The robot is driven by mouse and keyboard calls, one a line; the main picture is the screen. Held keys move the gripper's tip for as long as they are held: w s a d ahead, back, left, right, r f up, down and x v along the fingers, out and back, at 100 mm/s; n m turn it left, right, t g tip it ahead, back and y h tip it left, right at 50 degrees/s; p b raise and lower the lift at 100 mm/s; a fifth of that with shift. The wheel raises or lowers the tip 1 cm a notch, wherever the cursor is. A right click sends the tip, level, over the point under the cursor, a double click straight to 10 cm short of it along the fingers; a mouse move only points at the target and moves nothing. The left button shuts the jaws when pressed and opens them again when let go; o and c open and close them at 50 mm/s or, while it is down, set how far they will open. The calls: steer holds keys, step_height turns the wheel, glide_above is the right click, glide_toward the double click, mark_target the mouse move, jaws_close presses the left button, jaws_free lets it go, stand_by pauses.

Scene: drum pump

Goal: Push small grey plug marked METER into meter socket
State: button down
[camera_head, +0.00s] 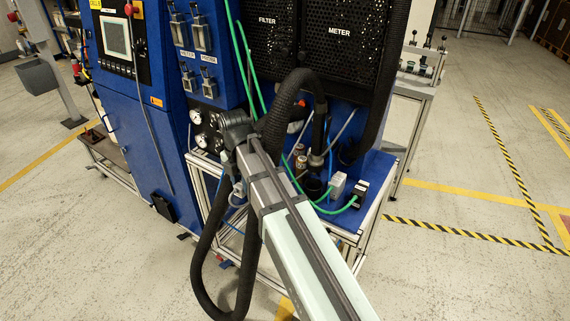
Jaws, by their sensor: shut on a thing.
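My arm reaches from the bottom right up to the blue machine. The dark end with my gripper (235,130) is in front of the lower machine panel, beside the round gauges. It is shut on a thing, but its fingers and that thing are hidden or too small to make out. The METER label (187,55) and the PROBE label (208,58) are on the panel. The socket under METER (188,81) is up and left of my gripper, apart from it. I cannot identify the small grey plug marked METER for sure.
A light grey block (338,185) and a black block (360,194) with green cables sit on the blue shelf. Green cables (244,62) hang near the panel. Open floor is at right.

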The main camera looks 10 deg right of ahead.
steer(key=w+d, duration=0.4)
steer(key=w+d+f, duration=0.1)
steer(key=w+d, duration=0.4)
steer(key=w+d+f, duration=0.1)
steer(key=w+d, duration=0.3)
steer(key=shift+w+d, duration=0.35)
steer(key=shift+w+d+f, duration=0.15)
steer(key=shift+f, duration=2.2)
steer(key=shift+f, duration=0.15)
steer(key=c, duration=0.7)
jaws_free()
steer(key=shift+c, duration=0.2)
step_height(320, 180, up, 14)
steer(key=shift+w+d, duration=0.2)
steer(key=shift+d, duration=0.2)
